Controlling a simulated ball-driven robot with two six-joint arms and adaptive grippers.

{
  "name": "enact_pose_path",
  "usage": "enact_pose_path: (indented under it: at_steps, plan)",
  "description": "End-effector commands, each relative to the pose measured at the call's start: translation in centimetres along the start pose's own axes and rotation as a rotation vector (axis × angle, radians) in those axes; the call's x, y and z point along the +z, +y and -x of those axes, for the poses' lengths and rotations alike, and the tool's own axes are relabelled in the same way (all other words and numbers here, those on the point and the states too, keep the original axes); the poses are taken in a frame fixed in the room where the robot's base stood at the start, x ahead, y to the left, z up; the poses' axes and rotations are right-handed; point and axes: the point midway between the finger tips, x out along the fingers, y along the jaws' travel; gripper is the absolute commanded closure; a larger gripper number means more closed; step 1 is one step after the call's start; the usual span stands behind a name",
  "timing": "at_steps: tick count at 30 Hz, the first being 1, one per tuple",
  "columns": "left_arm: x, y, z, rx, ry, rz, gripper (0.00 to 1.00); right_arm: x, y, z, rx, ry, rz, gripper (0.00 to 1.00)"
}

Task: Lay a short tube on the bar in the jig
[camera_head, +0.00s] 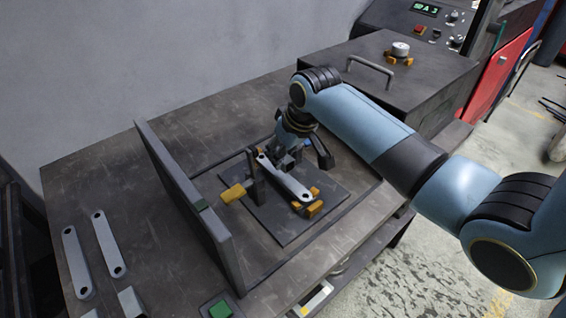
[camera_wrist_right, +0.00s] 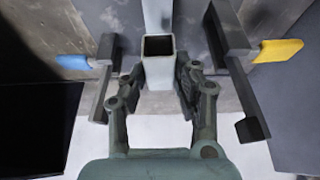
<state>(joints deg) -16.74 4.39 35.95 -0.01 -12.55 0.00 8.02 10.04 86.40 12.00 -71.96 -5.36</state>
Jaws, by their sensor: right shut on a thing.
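The flat grey bar (camera_head: 286,184) with a hole at its near end lies in the jig on a dark plate (camera_head: 285,232); it also shows beyond the fingers in the right wrist view (camera_wrist_right: 158,12). My right gripper (camera_head: 290,158) is over the bar's far end. In the right wrist view, my right gripper (camera_wrist_right: 158,78) is shut on a short square tube (camera_wrist_right: 158,72), whose hollow end faces the camera. The tube is in line with the bar; I cannot tell whether they touch. In the head view the gripper mostly hides the tube. My left gripper is not in view.
A dark upright post (camera_head: 254,176) and a yellow handle (camera_head: 233,193) stand beside the bar. Orange blocks (camera_head: 314,209) sit at its near end. A long upright panel (camera_head: 190,205) borders the jig. Loose bars (camera_head: 77,262) lie at left, with a light piece (camera_head: 130,302) nearby.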

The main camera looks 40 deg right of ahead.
Motion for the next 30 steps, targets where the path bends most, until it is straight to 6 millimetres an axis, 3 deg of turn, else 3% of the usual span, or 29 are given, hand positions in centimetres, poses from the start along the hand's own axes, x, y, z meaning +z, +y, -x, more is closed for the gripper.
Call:
enact_pose_path:
  at_steps: [6,18,19,21,24,30]
  plan:
    - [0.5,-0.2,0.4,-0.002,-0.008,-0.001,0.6,1.3,0.0,-2.9,0.0,-0.002,-0.001,1.0]
    - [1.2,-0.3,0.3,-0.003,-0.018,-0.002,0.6,1.6,0.0,-3.5,0.0,-0.001,0.0,1.0]
    - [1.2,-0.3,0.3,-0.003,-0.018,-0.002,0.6,1.6,0.0,-3.4,0.001,-0.001,0.0,0.67]
    - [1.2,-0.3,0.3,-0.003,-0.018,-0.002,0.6,1.6,0.0,-3.4,0.001,-0.001,0.0,0.58]
    - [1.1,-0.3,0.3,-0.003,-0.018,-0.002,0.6,1.6,0.0,-3.4,0.0,-0.001,0.0,0.48]
    - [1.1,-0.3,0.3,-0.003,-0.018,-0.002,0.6,1.6,0.0,-3.4,0.0,-0.001,0.0,0.48]
